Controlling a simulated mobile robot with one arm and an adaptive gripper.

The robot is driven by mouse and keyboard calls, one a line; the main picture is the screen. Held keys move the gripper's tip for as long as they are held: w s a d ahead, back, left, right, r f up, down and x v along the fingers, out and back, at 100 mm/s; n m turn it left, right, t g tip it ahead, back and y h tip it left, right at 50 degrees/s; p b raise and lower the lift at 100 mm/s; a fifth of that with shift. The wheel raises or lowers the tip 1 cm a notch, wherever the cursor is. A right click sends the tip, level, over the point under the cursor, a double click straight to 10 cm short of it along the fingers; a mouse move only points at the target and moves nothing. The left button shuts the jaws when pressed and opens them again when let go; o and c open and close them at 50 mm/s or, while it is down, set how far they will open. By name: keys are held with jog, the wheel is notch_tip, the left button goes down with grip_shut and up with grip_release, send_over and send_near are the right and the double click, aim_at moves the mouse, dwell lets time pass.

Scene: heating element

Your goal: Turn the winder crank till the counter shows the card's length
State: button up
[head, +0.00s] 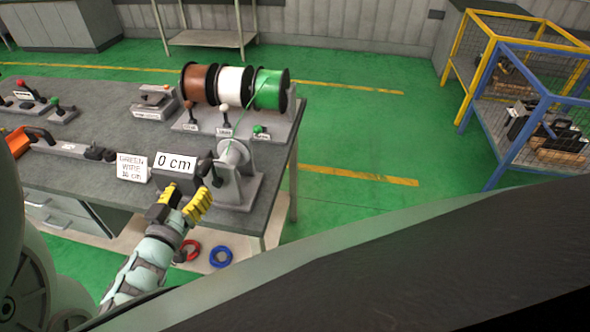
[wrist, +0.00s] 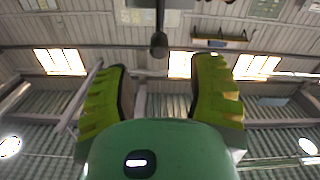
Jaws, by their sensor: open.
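The winder (head: 238,180) stands at the table's near right corner, with green wire running to its drum from the green spool (head: 270,90). Its dark crank (head: 205,168) is on the left side. The counter (head: 175,163) reads "0 cm". The white card (head: 132,167) says "GREEN WIRE" with a length in cm whose digits are hard to read. My gripper (head: 187,195) is open and empty at the table's front edge, just below the crank. In the wrist view its fingers (wrist: 160,90) point up, apart, with a dark round-ended rod (wrist: 158,45), seemingly the crank handle, beyond and between the tips.
Brown (head: 199,84) and white (head: 234,85) spools sit beside the green one, with small levers in front. An orange-handled tool (head: 22,139) lies at the left. Red (head: 190,250) and blue (head: 221,256) rings lie on a low shelf. Wire cages (head: 530,120) stand at the right.

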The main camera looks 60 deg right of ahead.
aim_at(206, 167)
jog(key=shift+p+x, duration=0.85)
jog(key=shift+x, duration=3.5)
jog(key=shift+s+d, duration=0.1)
jog(key=shift+s, duration=0.1)
grip_shut()
